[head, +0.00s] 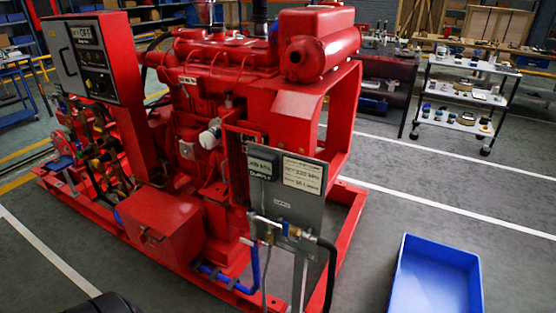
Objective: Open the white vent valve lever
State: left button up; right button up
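A grey panel (312,206) stands at the front right of the red pumpset, with a small display box (262,163) and white labels. Below them runs a metal valve and pipe assembly (283,229), with a pale, lever-like piece (264,219) at its left. This piece may be the white vent valve lever, but it is too small to tell its position. A blue hose (255,268) hangs from the left end and a black hose (331,268) from the right. Neither of my grippers can be made out in the head view.
The red diesel engine (215,60) and its skid fill the left and middle. A grey control box (82,58) stands at the left. An empty blue bin (436,278) lies on the floor at right. A shelf cart (462,98) stands behind. Floor between is clear.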

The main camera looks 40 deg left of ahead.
aim_at(248, 242)
jog(key=k+u, duration=0.2)
jog(key=u, duration=1.25)
